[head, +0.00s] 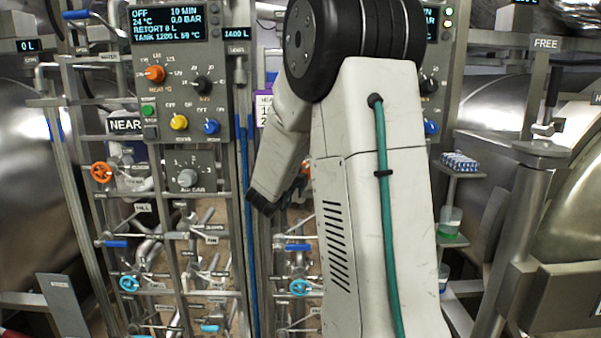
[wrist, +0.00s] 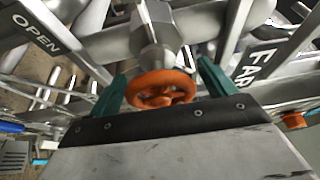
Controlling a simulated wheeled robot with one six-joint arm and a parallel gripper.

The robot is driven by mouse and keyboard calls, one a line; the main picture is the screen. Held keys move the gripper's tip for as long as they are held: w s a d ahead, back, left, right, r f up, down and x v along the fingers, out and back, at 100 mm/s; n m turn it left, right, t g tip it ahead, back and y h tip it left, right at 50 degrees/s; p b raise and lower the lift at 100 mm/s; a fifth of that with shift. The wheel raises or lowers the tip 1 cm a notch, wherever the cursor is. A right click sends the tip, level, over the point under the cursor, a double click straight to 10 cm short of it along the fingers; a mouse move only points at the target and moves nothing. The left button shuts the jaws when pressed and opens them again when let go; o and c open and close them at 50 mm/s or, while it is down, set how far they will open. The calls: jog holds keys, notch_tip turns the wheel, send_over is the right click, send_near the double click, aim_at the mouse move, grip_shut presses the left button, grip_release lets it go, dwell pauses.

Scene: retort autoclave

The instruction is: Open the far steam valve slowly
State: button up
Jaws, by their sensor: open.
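The far steam valve's orange handwheel (wrist: 160,90) is in the middle of the wrist view, on a metal valve body (wrist: 155,35). A FAR label (wrist: 262,62) stands right of it and an OPEN label (wrist: 35,32) at the upper left. My gripper (wrist: 162,72) is open, with one teal finger on each side of the wheel. I see gaps between fingers and rim; whether either touches is unclear. In the head view my gripper (head: 292,193) is partly behind my arm, at the right-hand pipe rack. Only an orange sliver (head: 306,166) shows there beside my arm.
A control panel (head: 180,70) with knobs and a display stands at left. Pipes, blue levers (head: 298,247) and a cyan handwheel (head: 300,287) crowd the rack. A shelf with vials (head: 459,162) is at right.

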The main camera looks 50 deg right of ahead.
jog(key=c, duration=1)
jog(key=shift+o, duration=0.2)
jog(key=shift+n, duration=0.3)
jog(key=shift+w+a+n+t+y, duration=0.1)
jog(key=shift+n+t+y, duration=1.35)
jog(key=shift+n, duration=4.3)
jog(key=shift+s+n+t+y, duration=0.1)
jog(key=shift+n+t+y, duration=0.25)
jog(key=shift+n+t, duration=3.75)
jog(key=shift+w+a+n+t+y, duration=0.1)
jog(key=shift+n+t+y, duration=0.55)
jog(key=shift+n, duration=6.7)
jog(key=shift+y, duration=0.45)
jog(key=o, duration=1)
jog(key=shift+c, duration=0.2)
